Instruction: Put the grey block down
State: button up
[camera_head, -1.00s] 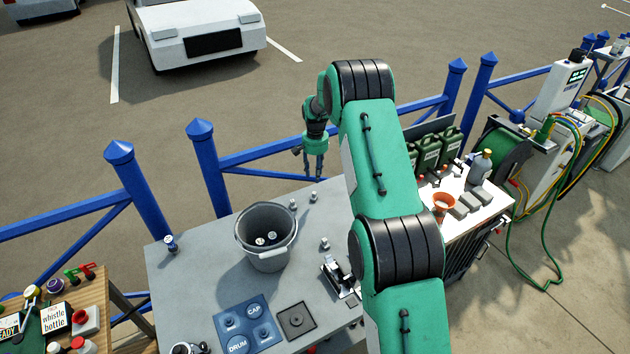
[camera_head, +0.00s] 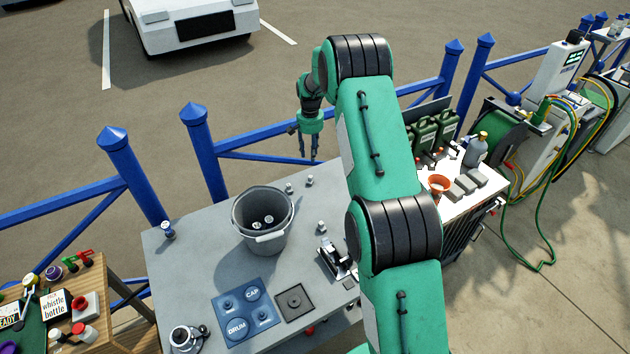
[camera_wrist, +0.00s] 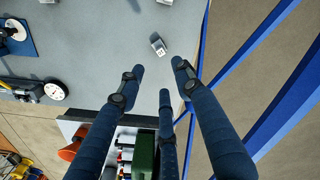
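My gripper (camera_head: 308,150) hangs above the far edge of the grey table (camera_head: 190,265), near the blue fence. In the wrist view its three dark fingers (camera_wrist: 158,82) are spread apart, with nothing visible between them. A small grey metal piece (camera_wrist: 157,45) lies on the table beyond the fingertips. No grey block shows in the gripper. Dark grey blocks (camera_head: 466,182) lie side by side on the white-topped cabinet to the right, next to an orange funnel (camera_head: 439,184). I cannot tell whether one of these is the task's block.
A grey bucket (camera_head: 245,232) with small white-topped things inside stands on the table. A blue tray (camera_head: 223,313) marked CAP and DRUM and a dark square plate (camera_head: 294,302) are in front. Green canisters (camera_head: 424,135) stand behind the blocks. Blue rails (camera_head: 265,158) run behind the table.

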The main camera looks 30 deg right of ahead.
jog(key=s+a+r+n+t, duration=0.1)
jog(key=s+a+r, duration=0.3)
jog(key=r, duration=0.5)
jog(key=s+a+r+n, duration=0.1)
jog(key=s+a+r, duration=0.4)
jog(key=r, duration=0.3)
jog(key=s+a+r+n+t, duration=0.1)
jog(key=s+a+r, duration=0.3)
jog(key=r, duration=0.5)
jog(key=s+a+r+n+t, duration=0.1)
jog(key=s+a+r, duration=0.35)
jog(key=s, duration=0.35)
jog(key=s+a+r+n+t, duration=0.1)
jog(key=s+a+r, duration=0.3)
jog(key=s, duration=0.5)
jog(key=s+a+n, duration=0.1)
jog(key=s+a, duration=0.1)
jog(key=s, duration=0.9)
jog(key=s+a+n+t, duration=0.1)
jog(key=s+a+n, duration=0.1)
jog(key=s, duration=1)
jog(key=shift+s+a+t, duration=0.2)
jog(key=shift+a+t, duration=0.1)
jog(key=shift+a, duration=0.45)
jog(key=shift+f, duration=0.1)
notch_tip(320, 180, down, 6)
jog(key=b, duration=0.6)
